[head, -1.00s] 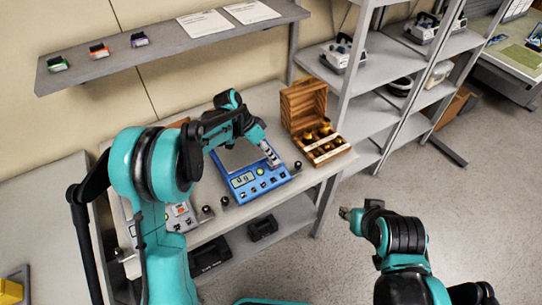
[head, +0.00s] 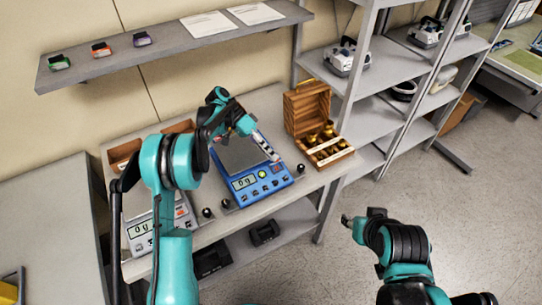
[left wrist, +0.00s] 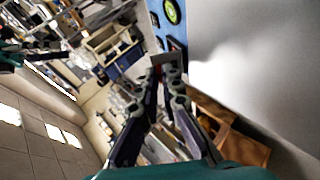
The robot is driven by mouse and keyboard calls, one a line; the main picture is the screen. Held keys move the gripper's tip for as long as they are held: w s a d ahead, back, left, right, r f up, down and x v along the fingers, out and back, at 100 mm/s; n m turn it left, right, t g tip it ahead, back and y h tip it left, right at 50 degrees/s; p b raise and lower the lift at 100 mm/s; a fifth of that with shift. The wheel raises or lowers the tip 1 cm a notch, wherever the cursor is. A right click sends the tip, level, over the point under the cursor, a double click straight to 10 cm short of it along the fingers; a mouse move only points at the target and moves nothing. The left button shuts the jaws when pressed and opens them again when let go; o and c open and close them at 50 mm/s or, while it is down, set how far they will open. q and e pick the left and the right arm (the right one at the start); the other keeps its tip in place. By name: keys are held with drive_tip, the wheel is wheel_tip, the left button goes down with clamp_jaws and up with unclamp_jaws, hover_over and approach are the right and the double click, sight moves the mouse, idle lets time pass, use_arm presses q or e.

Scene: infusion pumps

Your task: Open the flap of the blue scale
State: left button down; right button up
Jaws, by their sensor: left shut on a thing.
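The blue scale (head: 246,187) stands on the workbench with a grey pan, a display and a row of buttons on its front. My left gripper (head: 274,156) is over its right side, fingers pointing down. In the left wrist view its fingertips (left wrist: 167,68) are shut on a small grey piece, apparently the flap, beside the blue housing (left wrist: 168,22). The large grey surface beside it is likely the pan. The flap's full outline is not clear. My right gripper (head: 347,220) is over the floor, away from the bench; its fingers are too small to read.
A wooden box of brass weights (head: 320,140) stands open close to the right of the blue scale. A white scale (head: 140,232) is at the left, partly behind my left arm. Small dark knobs flank the blue scale. A wall shelf (head: 170,50) hangs above.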

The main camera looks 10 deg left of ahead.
use_arm(q)
drive_tip(key=c, duration=1.7)
unclamp_jaws()
wheel_tip(320, 180, up, 10)
drive_tip(key=shift+o, duration=1.3)
drive_tip(key=n+y+p, duration=0.7)
drive_tip(key=n+p, duration=0.1)
drive_tip(key=n, duration=0.8)
hover_over(270, 163)
drive_tip(key=d, duration=0.2)
drive_tip(key=shift+t, duration=0.3)
drive_tip(key=f, duration=0.9)
drive_tip(key=shift+s+a+f, duration=0.15)
drive_tip(key=shift+a, duration=0.05)
